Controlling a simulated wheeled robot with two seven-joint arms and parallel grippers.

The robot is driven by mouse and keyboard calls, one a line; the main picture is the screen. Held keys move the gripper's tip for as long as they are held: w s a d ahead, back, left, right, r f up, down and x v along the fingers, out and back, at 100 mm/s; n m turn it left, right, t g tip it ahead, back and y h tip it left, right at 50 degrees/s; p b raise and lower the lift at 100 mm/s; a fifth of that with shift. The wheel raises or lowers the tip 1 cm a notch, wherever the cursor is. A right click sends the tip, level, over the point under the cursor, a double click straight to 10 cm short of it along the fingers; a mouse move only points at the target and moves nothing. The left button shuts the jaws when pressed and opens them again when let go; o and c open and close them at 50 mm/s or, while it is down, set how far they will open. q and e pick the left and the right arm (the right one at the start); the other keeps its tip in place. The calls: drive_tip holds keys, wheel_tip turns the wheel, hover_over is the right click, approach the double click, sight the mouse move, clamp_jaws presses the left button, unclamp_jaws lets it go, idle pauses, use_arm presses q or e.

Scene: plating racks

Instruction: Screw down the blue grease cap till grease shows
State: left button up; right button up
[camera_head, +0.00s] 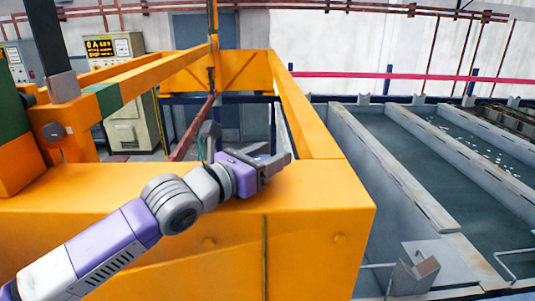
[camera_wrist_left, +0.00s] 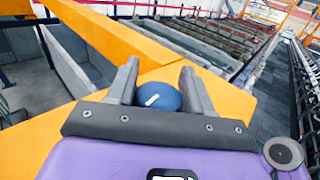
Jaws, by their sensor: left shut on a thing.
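The blue grease cap (camera_wrist_left: 151,100) shows in the left wrist view as a round blue dome with a short white mark, on or just above the orange beam. My left gripper (camera_wrist_left: 160,82) has its two grey fingers on either side of the cap and is shut on it. In the head view my left gripper (camera_head: 272,162) is over the top of the orange beam near its corner. I see no grease around the cap. My right gripper is in neither view.
The orange beam frame (camera_head: 310,240) fills the front and left. Long tanks of dark liquid (camera_head: 440,180) lie to the right. A control cabinet (camera_head: 130,120) stands at the back left. A pink rail (camera_head: 420,79) runs across the back.

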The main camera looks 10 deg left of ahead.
use_arm(q)
drive_tip(key=shift+d+f+m+g+h, duration=0.1)
drive_tip(key=shift+m+g+h, duration=0.55)
drive_tip(key=shift+h, duration=0.25)
drive_tip(key=o, duration=1)
drive_tip(key=shift+c, duration=0.2)
drive_tip(key=shift+s+a, duration=0.35)
drive_tip(key=shift+s, duration=0.05)
drive_tip(key=shift+b+v, duration=0.9)
drive_tip(key=shift+v, duration=2.35)
